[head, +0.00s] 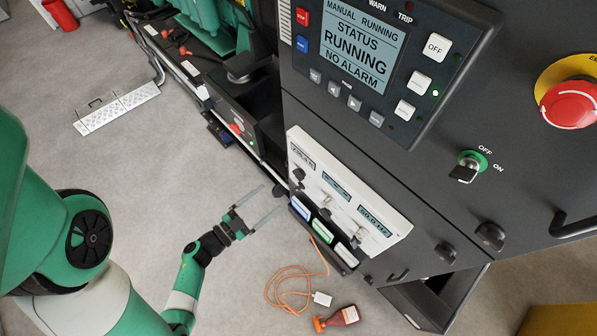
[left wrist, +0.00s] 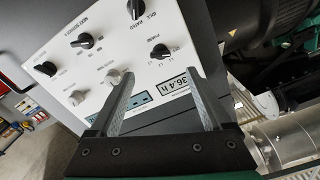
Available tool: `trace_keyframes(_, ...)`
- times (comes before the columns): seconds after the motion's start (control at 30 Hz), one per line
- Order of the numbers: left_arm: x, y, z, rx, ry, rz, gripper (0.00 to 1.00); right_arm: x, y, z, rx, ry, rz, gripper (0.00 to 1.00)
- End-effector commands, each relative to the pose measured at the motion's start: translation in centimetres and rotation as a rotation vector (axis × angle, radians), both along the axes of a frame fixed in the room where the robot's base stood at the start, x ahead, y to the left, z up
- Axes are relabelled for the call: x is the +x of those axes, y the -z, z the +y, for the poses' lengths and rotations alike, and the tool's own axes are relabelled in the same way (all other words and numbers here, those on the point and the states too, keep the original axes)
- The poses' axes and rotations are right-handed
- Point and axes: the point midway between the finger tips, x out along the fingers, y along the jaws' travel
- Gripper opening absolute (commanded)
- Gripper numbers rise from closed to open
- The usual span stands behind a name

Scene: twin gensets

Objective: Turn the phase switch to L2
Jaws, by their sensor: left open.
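The white control panel (head: 318,172) stands low on the dark genset cabinet in the head view and shows close up in the left wrist view (left wrist: 62,52). A small black knob (left wrist: 160,51), apparently the phase switch, is on it. Its lettering is blurred, and I cannot tell its setting. My left gripper (head: 272,197) is open and empty, left of the panel in the head view. In the left wrist view its fingertips (left wrist: 159,72) lie in front of the panel, with that knob between and just beyond them. Contact is not visible. My right gripper is out of view.
Other black knobs (left wrist: 83,41) and grey knobs (left wrist: 77,98) sit close by on the panel. A key switch (head: 467,166) and a red emergency stop (head: 570,103) are higher on the cabinet. An orange cable (head: 285,290) and a bottle (head: 343,316) lie on the floor.

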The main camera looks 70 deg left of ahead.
Motion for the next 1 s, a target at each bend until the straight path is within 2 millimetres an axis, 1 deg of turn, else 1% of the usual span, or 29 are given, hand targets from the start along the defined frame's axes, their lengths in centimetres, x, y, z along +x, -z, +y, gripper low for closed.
trace_keyframes(0.27, 2.3, 0.0, 0.7, 0.004, 0.011, -0.002, 0.82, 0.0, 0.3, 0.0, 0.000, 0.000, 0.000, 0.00)
trace_keyframes(0.47, 5.5, 0.1, 1.8, 0.002, 0.012, -0.002, 0.82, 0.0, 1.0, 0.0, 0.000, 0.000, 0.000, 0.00)
trace_keyframes(0.6, 8.4, 0.0, 2.9, 0.002, 0.009, -0.002, 0.82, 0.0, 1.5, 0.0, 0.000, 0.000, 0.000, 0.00)
trace_keyframes(0.7, 9.7, 0.0, 3.6, 0.002, 0.005, -0.002, 0.82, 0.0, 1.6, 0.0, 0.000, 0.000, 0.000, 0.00)
trace_keyframes(0.83, 10.6, 0.0, 3.9, 0.001, 0.004, 0.000, 0.82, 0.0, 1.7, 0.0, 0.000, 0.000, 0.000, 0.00)
trace_keyframes(1.0, 10.7, 0.0, 4.0, 0.000, 0.002, 0.001, 0.82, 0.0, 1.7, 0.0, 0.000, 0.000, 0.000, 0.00)
